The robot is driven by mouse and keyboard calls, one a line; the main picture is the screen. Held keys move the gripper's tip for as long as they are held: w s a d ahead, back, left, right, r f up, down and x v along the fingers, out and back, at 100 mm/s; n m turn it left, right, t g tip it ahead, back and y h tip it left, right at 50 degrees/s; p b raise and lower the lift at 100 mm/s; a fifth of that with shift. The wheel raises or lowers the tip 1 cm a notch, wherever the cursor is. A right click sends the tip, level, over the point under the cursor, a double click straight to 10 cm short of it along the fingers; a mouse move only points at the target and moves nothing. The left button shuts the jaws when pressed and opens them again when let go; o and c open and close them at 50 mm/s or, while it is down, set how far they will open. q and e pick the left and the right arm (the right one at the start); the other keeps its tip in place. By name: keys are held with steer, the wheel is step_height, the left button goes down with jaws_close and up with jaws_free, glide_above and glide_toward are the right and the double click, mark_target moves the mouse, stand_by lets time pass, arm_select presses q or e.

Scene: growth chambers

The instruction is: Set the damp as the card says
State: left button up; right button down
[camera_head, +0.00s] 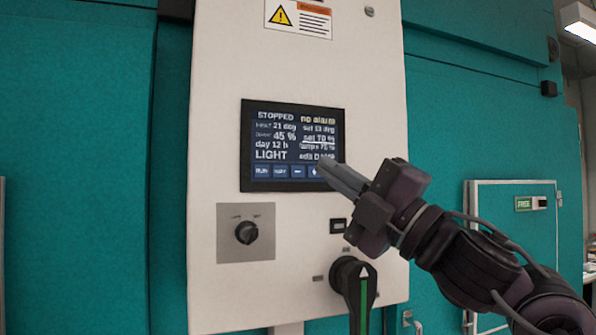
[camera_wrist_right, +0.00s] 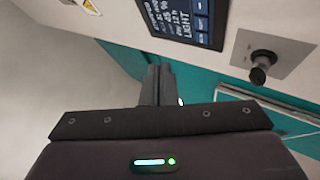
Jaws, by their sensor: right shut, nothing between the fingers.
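A control screen (camera_head: 292,146) is on the white panel; it also shows in the right wrist view (camera_wrist_right: 185,18). It reads STOPPED, no alarm, heat 21 deg, damp 45 %, "set 70 %" underlined, day 12 h and LIGHT; the "edit" line is partly blurred. A row of buttons (camera_head: 280,171) runs along its bottom. My right gripper (camera_head: 324,167) is shut and empty, its tips over the rightmost button, hiding part of it. I cannot tell whether they touch. In the right wrist view its fingers (camera_wrist_right: 158,84) are together. My left gripper and a setting card are not in view.
Below the screen are a rotary knob (camera_head: 246,232) and a large black switch handle (camera_head: 356,285) with a green stripe, close under my right arm. A warning label (camera_head: 298,17) is above. Teal chamber walls flank the panel; a FREE sign (camera_head: 530,203) is at right.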

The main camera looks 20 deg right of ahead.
steer(key=shift+w+a+p, duration=0.15)
steer(key=shift+w+p, duration=1)
steer(key=shift+w, duration=2.8)
steer(key=shift+w, duration=0.15)
steer(key=shift+w, duration=0.25)
steer(key=shift+w, duration=0.3)
steer(key=shift+s, duration=0.75)
steer(key=shift+s+b, duration=1)
steer(key=shift+s, duration=1.45)
